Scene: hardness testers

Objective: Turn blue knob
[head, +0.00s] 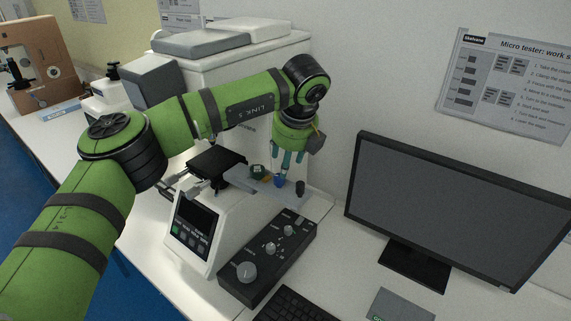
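The blue knob (280,182) is small and sits on the grey metal plate at the right side of the white tester (192,228). My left gripper (286,168) comes down over it from above, with teal fingers pointing downward. The fingertips are at or just above the knob. I cannot tell whether they touch it or are closed around it. My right gripper is not in view.
A black control box (268,258) with several grey knobs stands in front of the tester. A monitor (460,205) stands at the right, and a keyboard (296,306) lies at the front. The large white instrument (230,60) stands behind my arm, near the wall.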

